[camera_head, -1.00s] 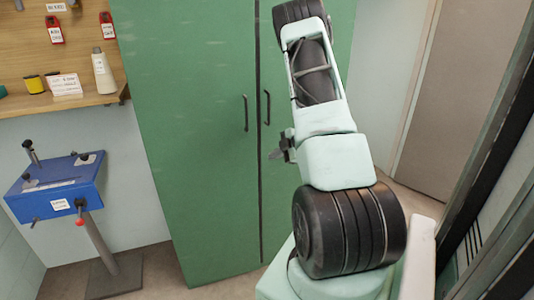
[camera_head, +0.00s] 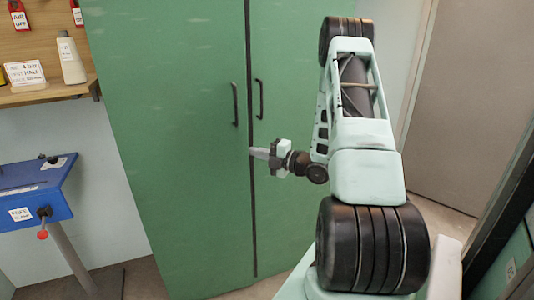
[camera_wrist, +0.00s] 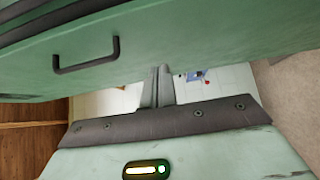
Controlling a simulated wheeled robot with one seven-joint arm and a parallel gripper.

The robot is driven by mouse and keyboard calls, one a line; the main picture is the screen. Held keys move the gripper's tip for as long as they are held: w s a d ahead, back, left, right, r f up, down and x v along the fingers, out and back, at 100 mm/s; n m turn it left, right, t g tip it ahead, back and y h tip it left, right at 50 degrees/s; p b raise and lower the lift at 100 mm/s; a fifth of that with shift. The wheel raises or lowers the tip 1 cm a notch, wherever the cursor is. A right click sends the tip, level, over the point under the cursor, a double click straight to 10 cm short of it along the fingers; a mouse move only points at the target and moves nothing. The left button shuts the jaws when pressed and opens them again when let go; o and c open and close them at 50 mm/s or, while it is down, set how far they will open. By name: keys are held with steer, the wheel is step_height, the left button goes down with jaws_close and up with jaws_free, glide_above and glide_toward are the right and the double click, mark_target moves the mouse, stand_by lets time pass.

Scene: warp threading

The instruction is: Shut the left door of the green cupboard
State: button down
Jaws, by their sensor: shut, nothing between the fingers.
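The green cupboard stands in front of me, its left door (camera_head: 165,150) and right door (camera_head: 292,70) side by side. A thin dark seam (camera_head: 251,215) runs between them. The left door looks about flush with the right one; I cannot tell whether a small gap is left. The left door's dark handle (camera_head: 235,103) is upright beside the seam. My gripper (camera_head: 253,153) is shut and empty, pointing left, its tips over the seam below the handles; contact is unclear. In the wrist view my shut fingers (camera_wrist: 158,75) show close to a green panel (camera_wrist: 210,30) with a dark handle (camera_wrist: 88,57).
A wooden shelf (camera_head: 45,95) with a white bottle (camera_head: 71,62) and a small sign is at upper left. A blue stand (camera_head: 40,195) on a post is at lower left. A grey-brown door (camera_head: 455,100) is at right. Dark frame bars edge the far right.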

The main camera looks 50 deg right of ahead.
mark_target(232, 142)
steer(key=w, duration=0.2)
steer(key=w+p, duration=0.1)
steer(key=w, duration=0.1)
steer(key=w+d, duration=0.1)
steer(key=w, duration=0.2)
steer(key=shift+w+d, duration=0.3)
steer(key=shift+w, duration=0.1)
